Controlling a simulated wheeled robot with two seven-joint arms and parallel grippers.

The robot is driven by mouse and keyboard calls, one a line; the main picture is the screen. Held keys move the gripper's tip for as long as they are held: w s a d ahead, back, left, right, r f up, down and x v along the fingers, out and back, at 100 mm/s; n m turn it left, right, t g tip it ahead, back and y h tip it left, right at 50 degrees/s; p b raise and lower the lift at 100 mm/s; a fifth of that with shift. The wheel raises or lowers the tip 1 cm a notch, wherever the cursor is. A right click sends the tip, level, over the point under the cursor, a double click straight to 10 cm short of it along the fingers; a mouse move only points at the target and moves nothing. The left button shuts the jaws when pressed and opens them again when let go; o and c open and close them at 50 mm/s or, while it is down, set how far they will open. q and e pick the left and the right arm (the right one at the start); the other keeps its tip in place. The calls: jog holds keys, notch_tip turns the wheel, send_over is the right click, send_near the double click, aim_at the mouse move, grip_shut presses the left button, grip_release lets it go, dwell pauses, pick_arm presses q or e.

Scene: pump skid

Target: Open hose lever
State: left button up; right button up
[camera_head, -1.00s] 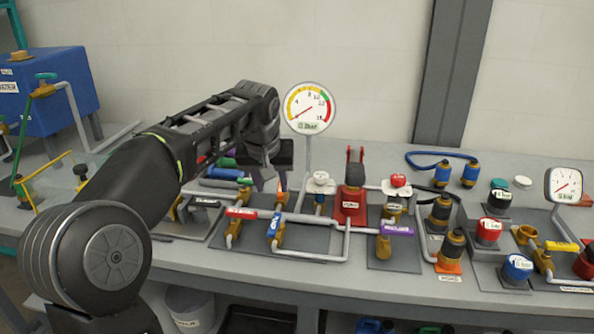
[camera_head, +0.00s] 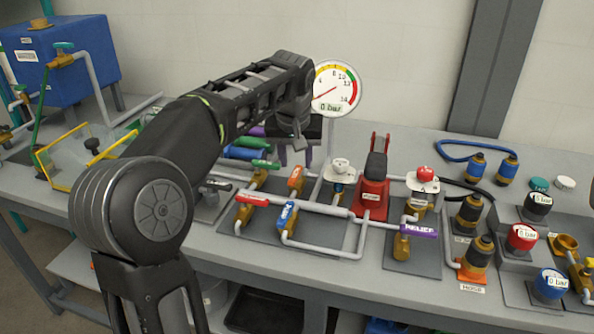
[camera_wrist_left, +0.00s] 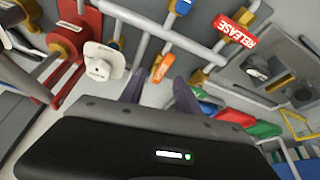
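My left gripper (camera_head: 296,152) hangs from the left arm behind the row of valves, pointing down. In the left wrist view its two dark fingers (camera_wrist_left: 160,88) are apart with nothing between them. An orange lever (camera_head: 295,178) stands on a brass valve just in front of the fingers; in the left wrist view it (camera_wrist_left: 163,67) lies just beyond the fingertips, with no contact visible. Its lettering is too small to read, so I cannot confirm it is the hose lever. An orange hose fitting (camera_head: 474,268) with a "Hose" label stands farther right. My right gripper is out of view.
Nearby are a red RELEASE lever (camera_head: 252,198), a blue lever (camera_head: 286,214), a green lever (camera_head: 266,164) and a purple RELIEF lever (camera_head: 418,230). A white cap (camera_head: 341,165), red hand pump (camera_head: 373,190) and round gauge (camera_head: 336,88) stand close to the gripper's right.

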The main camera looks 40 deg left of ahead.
aim_at(297, 175)
pick_arm(q)
jog(key=x, duration=0.5)
jog(key=shift+f, duration=0.15)
grip_shut()
dwell(0.4)
